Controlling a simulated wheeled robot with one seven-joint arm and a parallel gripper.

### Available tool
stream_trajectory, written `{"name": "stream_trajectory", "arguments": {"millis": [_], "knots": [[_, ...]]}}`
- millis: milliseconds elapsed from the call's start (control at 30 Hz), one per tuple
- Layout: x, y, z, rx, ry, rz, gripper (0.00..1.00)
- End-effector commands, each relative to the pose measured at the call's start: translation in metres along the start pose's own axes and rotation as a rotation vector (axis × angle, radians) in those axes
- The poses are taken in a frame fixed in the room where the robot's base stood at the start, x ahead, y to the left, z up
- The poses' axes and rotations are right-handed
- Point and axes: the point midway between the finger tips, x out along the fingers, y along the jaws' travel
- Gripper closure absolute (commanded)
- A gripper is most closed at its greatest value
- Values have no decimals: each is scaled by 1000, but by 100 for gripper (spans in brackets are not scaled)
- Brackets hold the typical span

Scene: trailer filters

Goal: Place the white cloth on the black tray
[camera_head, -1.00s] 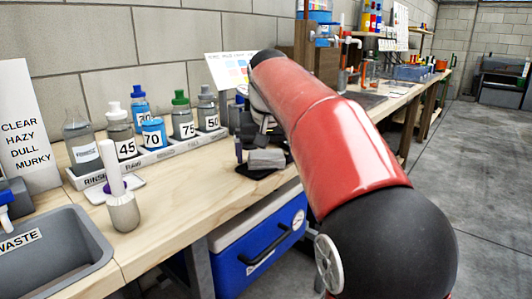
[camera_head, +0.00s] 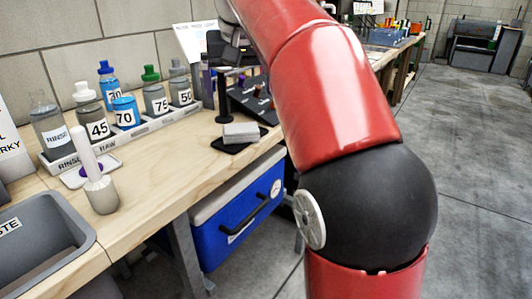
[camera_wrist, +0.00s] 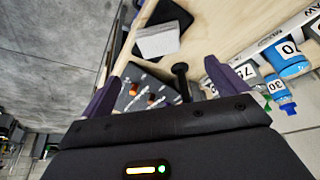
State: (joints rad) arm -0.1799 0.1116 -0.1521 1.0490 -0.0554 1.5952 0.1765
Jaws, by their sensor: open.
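The white cloth (camera_head: 241,132) is a folded, flat, pale grey-white stack. It lies on the small black tray (camera_head: 228,149), whose dark edge shows around part of it near the bench's front edge. In the wrist view the cloth (camera_wrist: 158,41) covers part of the black tray (camera_wrist: 172,14), which shows beyond it. My gripper (camera_wrist: 170,66) has its purple fingers spread wide with nothing between them. In the head view my gripper (camera_head: 224,78) is above and behind the cloth, apart from it, and partly hidden by my arm.
A white rack (camera_head: 125,143) holds several numbered bottles along the wall. A white-handled tool (camera_head: 101,190) stands near the grey waste bin (camera_head: 45,245). A black panel with knobs (camera_head: 250,100) and a black post (camera_wrist: 181,80) are close to my gripper. A blue cooler (camera_head: 235,225) is under the bench.

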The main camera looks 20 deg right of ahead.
Motion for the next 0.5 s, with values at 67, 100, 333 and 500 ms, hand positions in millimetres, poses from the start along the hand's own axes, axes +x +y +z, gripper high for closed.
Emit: {"name": "stream_trajectory", "arguments": {"millis": [67,100,333,500], "knots": [[0,0,0,0,0,0,2],[0,0,1,0,0,-1,2],[7,16,42,-19,10,-30,2],[31,29,116,-56,35,-62,2]]}}
